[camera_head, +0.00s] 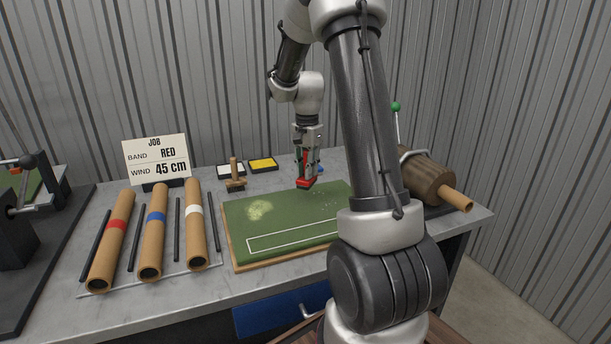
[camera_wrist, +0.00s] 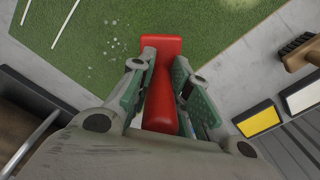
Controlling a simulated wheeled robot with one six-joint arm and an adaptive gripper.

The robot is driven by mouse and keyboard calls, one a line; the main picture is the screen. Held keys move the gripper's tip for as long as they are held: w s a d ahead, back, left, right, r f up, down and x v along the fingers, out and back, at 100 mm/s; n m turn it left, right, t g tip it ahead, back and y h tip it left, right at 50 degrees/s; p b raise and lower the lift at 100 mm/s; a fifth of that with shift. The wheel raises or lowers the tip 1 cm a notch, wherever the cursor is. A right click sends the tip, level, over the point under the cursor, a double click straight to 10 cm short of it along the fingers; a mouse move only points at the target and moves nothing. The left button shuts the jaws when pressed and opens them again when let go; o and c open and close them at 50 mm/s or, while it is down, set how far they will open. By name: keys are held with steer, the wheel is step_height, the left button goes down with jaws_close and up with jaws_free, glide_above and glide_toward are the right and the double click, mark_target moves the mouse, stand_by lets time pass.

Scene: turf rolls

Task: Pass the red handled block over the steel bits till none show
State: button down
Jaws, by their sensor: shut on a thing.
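My gripper (camera_head: 306,160) is shut on the red handled block (camera_head: 306,184) by its handle. The block hangs upright over the far part of the green turf board (camera_head: 240,219); I cannot tell whether it touches the turf. In the wrist view the red block (camera_wrist: 161,47) shows between the fingers of my gripper (camera_wrist: 160,80). Small pale steel bits (camera_wrist: 108,45) lie scattered on the turf (camera_wrist: 205,30) to the left of the block. They also show faintly in the head view (camera_head: 325,204), right of the block. My arm hides part of the board's right side.
A pale yellowish patch (camera_head: 260,209) and a white outlined rectangle (camera_head: 290,236) are on the turf. A wooden-handled brush (camera_head: 235,177), a white pad (camera_head: 229,170) and a yellow pad (camera_head: 263,164) stand behind it. Banded tubes (camera_head: 155,232) lie left. A brown roll (camera_head: 425,178) is right.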

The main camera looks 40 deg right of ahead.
mark_target(308, 150)
steer(key=shift+r, duration=1.7)
steer(key=shift+d, duration=0.1)
